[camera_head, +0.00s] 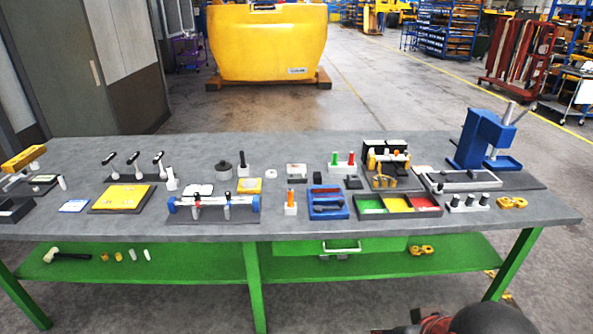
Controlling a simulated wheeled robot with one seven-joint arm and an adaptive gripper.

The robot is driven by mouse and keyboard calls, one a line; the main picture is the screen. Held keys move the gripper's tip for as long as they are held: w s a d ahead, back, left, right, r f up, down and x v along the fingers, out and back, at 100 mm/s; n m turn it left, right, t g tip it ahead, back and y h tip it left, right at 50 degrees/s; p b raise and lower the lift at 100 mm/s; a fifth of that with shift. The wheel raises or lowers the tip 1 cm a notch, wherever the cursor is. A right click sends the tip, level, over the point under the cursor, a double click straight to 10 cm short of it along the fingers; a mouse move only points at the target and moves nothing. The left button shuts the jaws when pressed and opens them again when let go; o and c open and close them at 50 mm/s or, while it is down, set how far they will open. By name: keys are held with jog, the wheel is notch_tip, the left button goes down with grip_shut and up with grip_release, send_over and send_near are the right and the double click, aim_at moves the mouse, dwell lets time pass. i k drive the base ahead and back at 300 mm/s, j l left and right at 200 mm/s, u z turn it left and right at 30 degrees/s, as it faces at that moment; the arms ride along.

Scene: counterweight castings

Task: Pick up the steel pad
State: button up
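I cannot tell for certain which item is the steel pad. A squat grey round metal piece (223,172) with a small raised top stands towards the back of the grey workbench (300,232), left of centre. A small white ring-like piece (271,174) lies to its right. My gripper's fingers are not in view. Dark rounded and reddish parts, probably of my own arm, show at the bottom right edge, apart from the bench.
A blue press (482,140) stands at the back right. A red, yellow and green tray (398,206), a blue tray (327,203) and a clamp fixture (213,207) occupy the front. A green lower shelf (180,262) holds a mallet (66,256). Bare benchtop shows along the front edge.

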aim_at(292, 168)
jog(key=i+j+u, duration=0.15)
jog(key=i+u, duration=0.2)
jog(key=i, duration=0.15)
jog(key=i+u, duration=0.35)
jog(key=i, duration=0.15)
jog(key=i+l+u, duration=0.1)
jog(key=i+u, duration=0.25)
jog(key=i, duration=0.15)
jog(key=i+l, duration=0.25)
